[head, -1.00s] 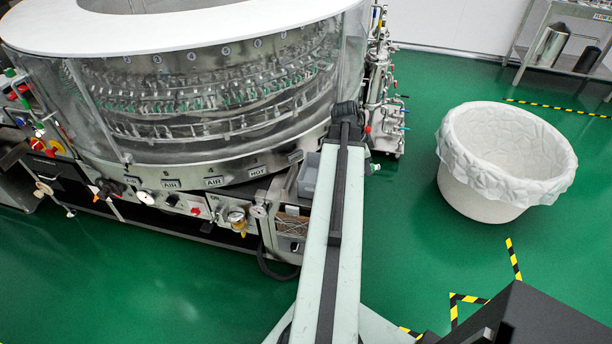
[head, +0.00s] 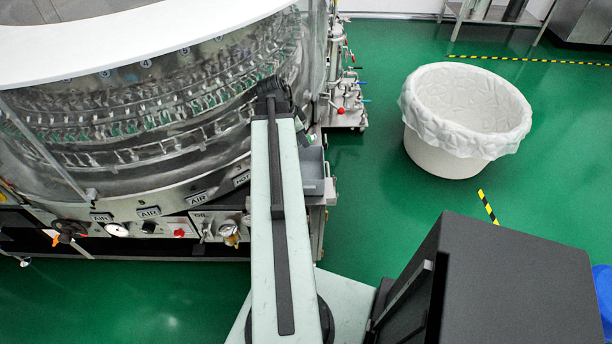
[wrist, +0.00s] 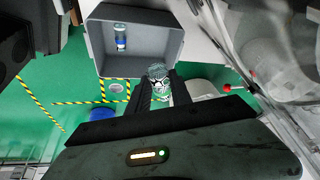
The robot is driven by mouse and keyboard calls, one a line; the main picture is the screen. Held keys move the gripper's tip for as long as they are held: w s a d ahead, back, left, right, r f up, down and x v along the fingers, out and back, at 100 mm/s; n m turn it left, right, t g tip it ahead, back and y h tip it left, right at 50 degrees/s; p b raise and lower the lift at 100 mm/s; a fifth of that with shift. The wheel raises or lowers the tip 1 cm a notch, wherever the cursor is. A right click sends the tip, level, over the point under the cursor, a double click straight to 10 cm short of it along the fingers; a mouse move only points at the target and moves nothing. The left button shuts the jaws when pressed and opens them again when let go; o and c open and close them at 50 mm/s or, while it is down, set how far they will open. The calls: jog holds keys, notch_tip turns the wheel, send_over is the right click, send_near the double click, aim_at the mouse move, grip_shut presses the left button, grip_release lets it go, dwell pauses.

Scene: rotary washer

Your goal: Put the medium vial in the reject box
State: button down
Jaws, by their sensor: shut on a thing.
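In the wrist view my gripper (wrist: 160,82) is shut on a clear glass vial (wrist: 161,92), which shows between the two dark fingers. The grey open box (wrist: 172,68) lies just beyond the fingertips in that view. Another vial (wrist: 120,38), with a blue band, is inside this box. In the head view the grey box (head: 313,178) sits at the washer's front right corner, just right of my arm. The held vial's size cannot be judged.
The rotary washer (head: 140,175) with its clear curved guard stands close to the left of my arm. A white lined bin (head: 465,115) stands on the green floor at the right. A valve assembly (head: 345,95) is beyond the box. Floor between is clear.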

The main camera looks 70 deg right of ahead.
jog(key=shift+f+b, duration=5.55)
jog(key=shift+f, duration=0.05)
jog(key=c, duration=1.2)
grip_release()
jog(key=shift+o, duration=0.2)
jog(key=shift+s+r+p, duration=0.1)
jog(key=shift+r+p, duration=6.45)
jog(key=shift+r, duration=0.05)
jog(key=shift+f, duration=0.1)
